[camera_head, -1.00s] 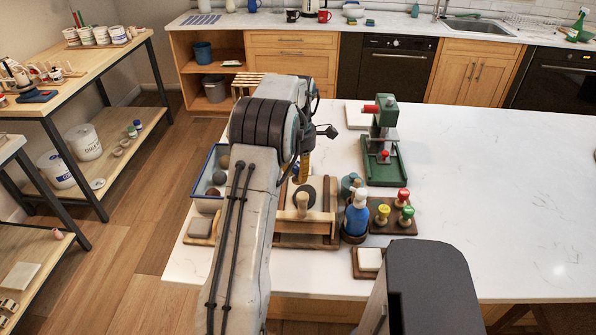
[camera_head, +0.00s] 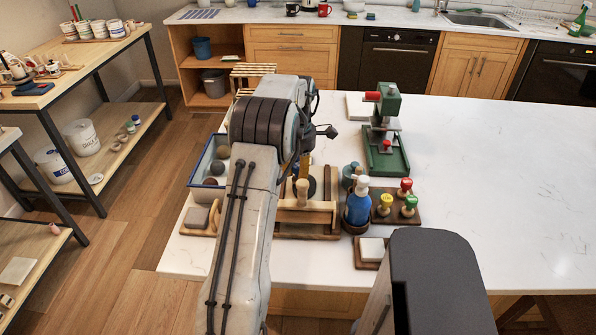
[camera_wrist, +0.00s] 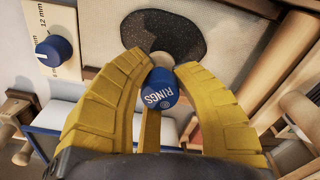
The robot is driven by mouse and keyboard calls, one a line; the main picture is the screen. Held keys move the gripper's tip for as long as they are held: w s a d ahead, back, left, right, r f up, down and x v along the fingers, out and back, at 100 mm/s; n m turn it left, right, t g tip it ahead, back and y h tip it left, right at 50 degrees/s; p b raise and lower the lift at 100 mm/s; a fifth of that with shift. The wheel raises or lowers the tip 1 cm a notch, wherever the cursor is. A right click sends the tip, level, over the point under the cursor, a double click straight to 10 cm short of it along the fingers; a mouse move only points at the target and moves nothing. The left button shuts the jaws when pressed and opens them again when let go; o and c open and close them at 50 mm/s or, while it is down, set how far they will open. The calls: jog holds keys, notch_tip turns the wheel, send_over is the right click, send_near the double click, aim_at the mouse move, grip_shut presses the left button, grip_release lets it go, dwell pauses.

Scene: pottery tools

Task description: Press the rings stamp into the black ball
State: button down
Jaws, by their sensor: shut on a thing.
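My gripper (camera_wrist: 160,75) has yellow fingers, shut on the blue rings stamp (camera_wrist: 159,90), whose cap reads "RINGS". The stamp's pale wooden end points toward the black clay (camera_wrist: 165,28). The clay is a wide, flattened, speckled dark round on a pale cloth-like board (camera_wrist: 95,20). The wooden end overlaps the clay's near edge in the wrist view; I cannot tell whether it touches. In the head view the yellow fingers (camera_head: 305,162) show only partly behind my arm, and a dark bit of the clay (camera_head: 312,187) shows behind a wooden handle.
A wooden frame (camera_head: 305,218) stands around the board. A blue spray bottle (camera_head: 358,207) and a rack of stamps (camera_head: 398,215) stand to the right, with a green press (camera_head: 387,158) behind. A blue-edged tray (camera_head: 195,180) holds balls at left. The right of the table is clear.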

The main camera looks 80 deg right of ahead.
aim_at(298, 166)
jog(key=shift+a+f+b, duration=0.1)
jog(key=shift+f+b, duration=0.7)
jog(key=shift+f, duration=0.65)
dwell(1.3)
jog(key=shift+r, duration=0.1)
jog(key=shift+r+p, duration=2.7)
jog(key=shift+r, duration=0.3)
